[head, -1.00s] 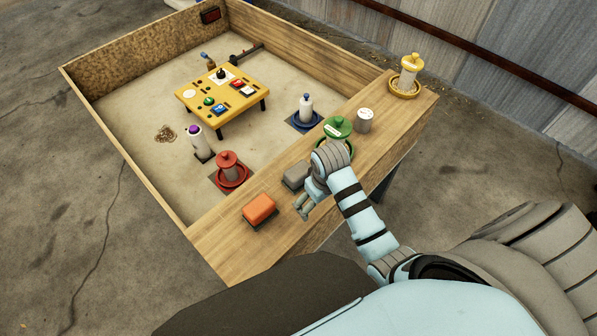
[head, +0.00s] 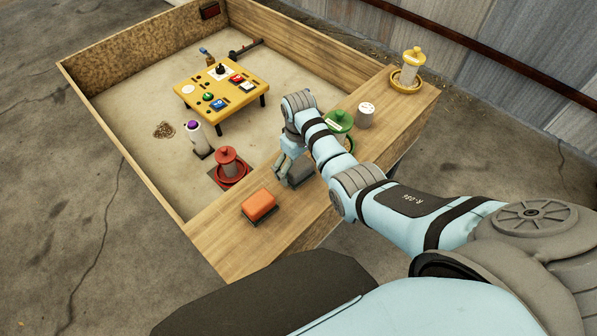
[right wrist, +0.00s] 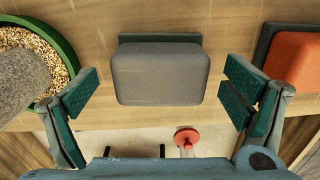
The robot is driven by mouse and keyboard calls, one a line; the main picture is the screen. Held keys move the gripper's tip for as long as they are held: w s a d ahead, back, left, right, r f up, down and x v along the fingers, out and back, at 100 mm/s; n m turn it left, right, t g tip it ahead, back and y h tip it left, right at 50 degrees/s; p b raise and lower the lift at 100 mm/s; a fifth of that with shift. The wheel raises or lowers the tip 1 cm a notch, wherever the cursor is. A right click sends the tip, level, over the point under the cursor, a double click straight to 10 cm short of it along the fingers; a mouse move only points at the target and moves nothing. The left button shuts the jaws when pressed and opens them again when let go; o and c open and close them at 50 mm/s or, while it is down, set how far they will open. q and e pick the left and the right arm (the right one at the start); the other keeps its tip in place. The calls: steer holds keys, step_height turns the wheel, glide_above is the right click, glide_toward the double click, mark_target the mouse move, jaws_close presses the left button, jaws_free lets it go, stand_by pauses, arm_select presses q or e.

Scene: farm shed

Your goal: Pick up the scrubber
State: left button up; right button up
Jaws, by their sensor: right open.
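A grey block with rounded edges on a dark green backing (right wrist: 160,72) lies on the wooden ledge; I take it as the scrubber. In the head view the grey block (head: 301,176) is partly hidden by my right gripper (head: 289,164). In the right wrist view the right gripper (right wrist: 160,92) is open, with a green-padded finger on either side of the block and a gap at each side. An orange block on a dark base (head: 259,205) lies on the ledge to the left. My left gripper is not in view.
A green feeder (head: 340,122), a white shaker (head: 365,115) and a yellow feeder (head: 411,66) stand farther along the ledge. A red feeder (head: 230,168) and a yellow table (head: 222,93) stand inside the pen. The ledge's near left end is clear.

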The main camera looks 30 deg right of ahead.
step_height(320, 180, down, 2)
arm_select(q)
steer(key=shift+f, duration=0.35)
arm_select(e)
steer(key=shift+c, duration=0.4)
steer(key=shift+s+r, duration=0.1)
steer(key=c, duration=1.3)
